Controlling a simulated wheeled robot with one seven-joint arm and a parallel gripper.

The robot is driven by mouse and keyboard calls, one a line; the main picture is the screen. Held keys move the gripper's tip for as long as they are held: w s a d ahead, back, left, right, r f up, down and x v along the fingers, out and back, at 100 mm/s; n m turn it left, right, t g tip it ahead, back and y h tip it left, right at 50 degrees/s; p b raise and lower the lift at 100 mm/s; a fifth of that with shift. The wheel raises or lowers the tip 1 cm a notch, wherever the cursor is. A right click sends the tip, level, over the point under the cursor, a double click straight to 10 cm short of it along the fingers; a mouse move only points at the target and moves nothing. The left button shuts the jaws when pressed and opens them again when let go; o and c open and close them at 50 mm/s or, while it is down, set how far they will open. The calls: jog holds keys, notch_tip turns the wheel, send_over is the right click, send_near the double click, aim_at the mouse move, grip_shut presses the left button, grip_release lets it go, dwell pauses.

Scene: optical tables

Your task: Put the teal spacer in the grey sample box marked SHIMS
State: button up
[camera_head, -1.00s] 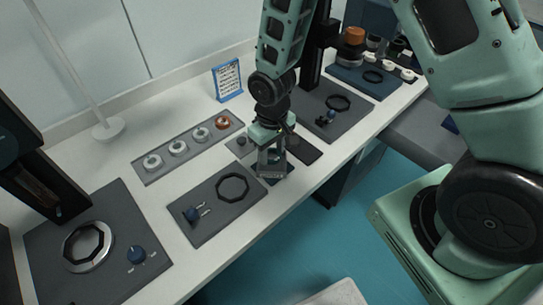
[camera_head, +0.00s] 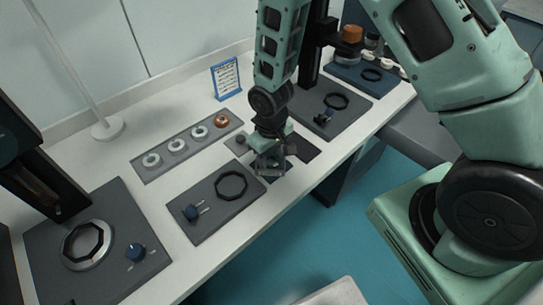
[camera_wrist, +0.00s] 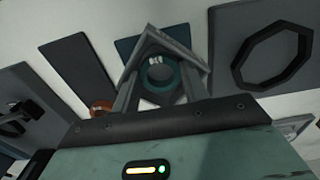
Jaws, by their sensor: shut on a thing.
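My gripper (camera_head: 268,166) is low over the front edge of the white table, pointing down. In the wrist view its grey fingers (camera_wrist: 166,75) are shut around a dark teal ring, the teal spacer (camera_wrist: 158,96). A small pale patch shows inside the ring's opening. In the head view the fingers hide the spacer. A dark teal flat square (camera_wrist: 128,48) lies behind the fingers in the wrist view. I cannot tell whether the spacer touches it. I cannot make out a grey sample box or the word SHIMS in either view.
A grey panel (camera_head: 240,209) with a black ring and blue knob lies left of my gripper. A grey strip (camera_head: 151,174) holds several rings behind it. A dark flat panel (camera_head: 303,147) lies to the right, and a blue-framed sign (camera_head: 227,79) stands at the back.

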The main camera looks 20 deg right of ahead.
aim_at(271, 161)
jog(key=o, duration=0.7)
jog(key=shift+s+f, duration=0.2)
jog(key=shift+f, duration=0.4)
jog(key=shift+o, duration=0.2)
jog(key=shift+w+r+p, duration=0.25)
jog(key=shift+r+p, duration=0.05)
jog(key=shift+r, duration=0.45)
notch_tip(271, 161, up, 12)
jog(key=b, duration=0.2)
jog(key=s+a+r+n, duration=0.2)
jog(key=s+r, duration=0.3)
jog(key=s, duration=0.5)
jog(key=s+a+r+n, duration=0.2)
jog(key=s+a+r, duration=0.2)
jog(key=s, duration=0.6)
jog(key=shift+a+r+y, duration=0.15)
jog(key=shift+r+y, duration=0.15)
jog(key=shift+r, duration=0.55)
jog(key=shift+p, duration=0.3)
